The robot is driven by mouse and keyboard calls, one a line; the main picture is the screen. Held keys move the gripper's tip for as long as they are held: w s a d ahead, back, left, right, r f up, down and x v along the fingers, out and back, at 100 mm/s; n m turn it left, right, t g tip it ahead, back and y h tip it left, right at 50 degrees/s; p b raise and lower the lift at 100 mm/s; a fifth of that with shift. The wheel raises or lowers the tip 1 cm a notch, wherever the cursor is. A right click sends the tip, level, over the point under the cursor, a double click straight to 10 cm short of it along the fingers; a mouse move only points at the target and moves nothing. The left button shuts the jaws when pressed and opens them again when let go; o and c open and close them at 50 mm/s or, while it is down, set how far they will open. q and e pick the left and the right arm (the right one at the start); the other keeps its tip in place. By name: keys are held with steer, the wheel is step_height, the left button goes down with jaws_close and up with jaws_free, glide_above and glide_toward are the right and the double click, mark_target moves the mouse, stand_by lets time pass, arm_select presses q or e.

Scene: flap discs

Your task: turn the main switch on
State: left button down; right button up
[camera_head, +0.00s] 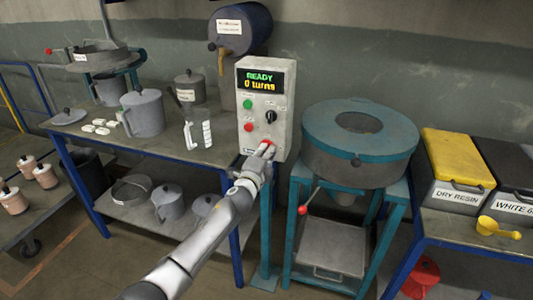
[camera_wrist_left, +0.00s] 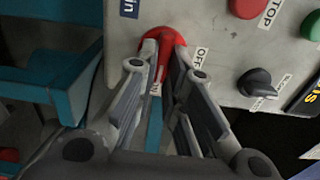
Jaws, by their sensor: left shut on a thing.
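The main switch (camera_head: 268,143), a red handle low on the box's front face, is partly hidden by my left gripper (camera_head: 263,154). In the left wrist view the red main switch (camera_wrist_left: 163,40) sits between the two fingers of my left gripper (camera_wrist_left: 164,62), which is shut on it. An "OFF" label (camera_wrist_left: 200,58) shows beside the handle. My right gripper is in neither view.
Green and red buttons and a black knob (camera_head: 270,116) are above the switch. A teal-rimmed round machine (camera_head: 325,150) stands just right of the box. Resin bins (camera_head: 456,160) stand at right.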

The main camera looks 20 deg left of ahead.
arm_select(q)
steer(key=shift+f, duration=0.1)
steer(key=c, duration=1.5)
jaws_free()
steer(key=shift+s, duration=0.1)
steer(key=shift+s+a, duration=0.15)
steer(key=shift+s, duration=2.85)
steer(key=shift+s+a, duration=0.1)
steer(key=shift+s, duration=2.85)
